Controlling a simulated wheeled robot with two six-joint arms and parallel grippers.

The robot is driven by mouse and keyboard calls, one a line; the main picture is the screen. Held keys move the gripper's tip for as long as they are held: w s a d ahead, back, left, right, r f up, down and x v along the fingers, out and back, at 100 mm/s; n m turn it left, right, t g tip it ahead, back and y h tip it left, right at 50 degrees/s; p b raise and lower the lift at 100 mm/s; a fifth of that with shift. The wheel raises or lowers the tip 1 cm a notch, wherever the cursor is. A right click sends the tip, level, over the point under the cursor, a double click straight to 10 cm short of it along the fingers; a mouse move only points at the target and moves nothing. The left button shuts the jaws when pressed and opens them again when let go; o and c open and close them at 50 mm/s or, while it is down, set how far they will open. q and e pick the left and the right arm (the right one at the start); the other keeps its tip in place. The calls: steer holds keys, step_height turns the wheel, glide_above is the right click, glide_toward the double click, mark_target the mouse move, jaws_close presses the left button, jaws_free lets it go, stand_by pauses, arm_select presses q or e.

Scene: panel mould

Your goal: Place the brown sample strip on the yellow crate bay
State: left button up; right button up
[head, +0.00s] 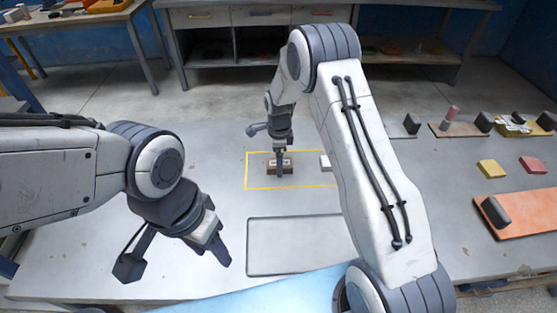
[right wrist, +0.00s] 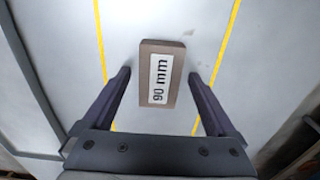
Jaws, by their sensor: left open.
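The brown sample strip (right wrist: 175,48) has a white label reading 90 mm. In the head view the strip (head: 288,167) lies inside a yellow rectangle outline (head: 246,170) on the grey table. My right gripper (right wrist: 158,76) is open, with one finger on each side of the strip and gaps on both sides. In the head view the right gripper (head: 280,172) points down at the strip and covers part of it. My left gripper (head: 222,258) is open and empty, near the left front of the table. No crate shows clearly.
A pale block (head: 325,163) shows beside my right arm, which hides part of the outline. A grey panel (head: 290,248) lies in front. An orange board (head: 530,214), a yellow block (head: 492,170) and a red block (head: 533,165) are at the right.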

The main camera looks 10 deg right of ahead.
steer(key=shift+r, duration=0.3)
steer(key=shift+w+r, duration=0.1)
steer(key=shift+r, duration=0.2)
step_height(320, 180, up, 11)
steer(key=b, duration=0.1)
steer(key=s+a+r+n, duration=0.4)
steer(key=s+a+n, duration=0.1)
steer(key=s+a, duration=0.1)
steer(key=s+a+r+n, duration=0.2)
steer(key=s+n, duration=0.9)
steer(key=s, duration=0.3)
steer(key=s+a+r+n+y, duration=0.1)
steer(key=s+a+n, duration=0.1)
steer(key=s+n, duration=0.9)
steer(key=s, duration=0.3)
steer(key=shift+s+a+r+n, duration=0.35)
steer(key=shift+a+n, duration=0.05)
